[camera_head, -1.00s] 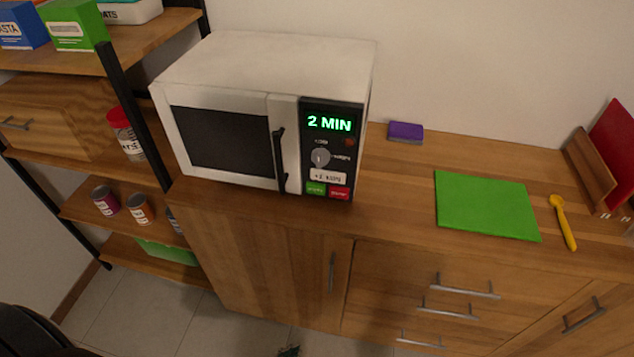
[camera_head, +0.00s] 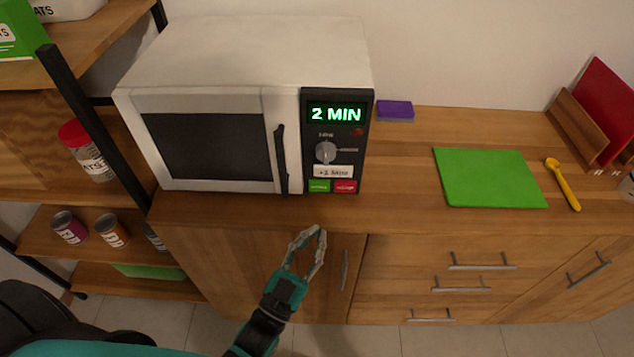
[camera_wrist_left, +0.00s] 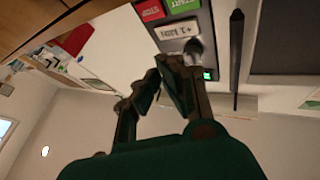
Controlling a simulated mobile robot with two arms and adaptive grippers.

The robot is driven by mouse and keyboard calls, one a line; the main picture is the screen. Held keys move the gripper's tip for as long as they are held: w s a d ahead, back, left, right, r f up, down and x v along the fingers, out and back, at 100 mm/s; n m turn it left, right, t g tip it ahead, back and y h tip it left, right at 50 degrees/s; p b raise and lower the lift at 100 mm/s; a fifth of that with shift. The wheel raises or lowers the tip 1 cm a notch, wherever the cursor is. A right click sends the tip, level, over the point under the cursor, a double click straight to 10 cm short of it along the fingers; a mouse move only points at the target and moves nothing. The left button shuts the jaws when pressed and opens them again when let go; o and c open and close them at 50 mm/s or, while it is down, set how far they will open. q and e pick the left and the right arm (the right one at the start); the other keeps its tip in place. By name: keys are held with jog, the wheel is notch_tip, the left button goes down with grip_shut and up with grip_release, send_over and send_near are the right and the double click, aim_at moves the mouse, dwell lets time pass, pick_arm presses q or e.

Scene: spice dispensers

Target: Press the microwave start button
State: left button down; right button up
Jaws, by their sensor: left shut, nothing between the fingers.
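The white microwave (camera_head: 250,60) stands on the wooden counter with its door shut. Its display (camera_head: 336,114) reads "2 MIN" in green. Below the display are a grey knob (camera_head: 325,152), a white "+1 MIN" button (camera_head: 333,171), a green button (camera_head: 319,186) and a red button (camera_head: 345,186). The green button, marked START, also shows in the left wrist view (camera_wrist_left: 182,5), near the red one (camera_wrist_left: 150,10). My left gripper (camera_head: 318,232) is shut and empty, in front of and below the panel, apart from the buttons. My right gripper is not in view.
A green board (camera_head: 488,178), a yellow spoon (camera_head: 563,184) and a purple sponge (camera_head: 395,110) lie on the counter to the right. The microwave handle (camera_head: 281,160) sticks out left of the panel. Shelves with cans (camera_head: 112,230) stand at the left.

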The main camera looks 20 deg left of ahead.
aim_at(319, 186)
pick_arm(q)
jog(key=shift+d+r, duration=0.1)
jog(key=shift+r, duration=0.05)
jog(key=shift+w, duration=0.1)
jog(key=w, duration=0.2)
jog(key=w+a+b, duration=0.1)
jog(key=w, duration=0.1)
jog(key=w+a, duration=0.1)
jog(key=w, duration=0.1)
jog(key=shift+w+b, duration=0.35)
jog(key=shift+w, duration=0.05)
jog(key=shift+w+a, duration=0.25)
jog(key=shift+w, duration=0.5)
jog(key=shift+w, duration=0.1)
dwell(0.6)
jog(key=shift+w+a, duration=0.1)
jog(key=shift+w, duration=0.2)
jog(key=shift+w, duration=0.2)
dwell(0.5)
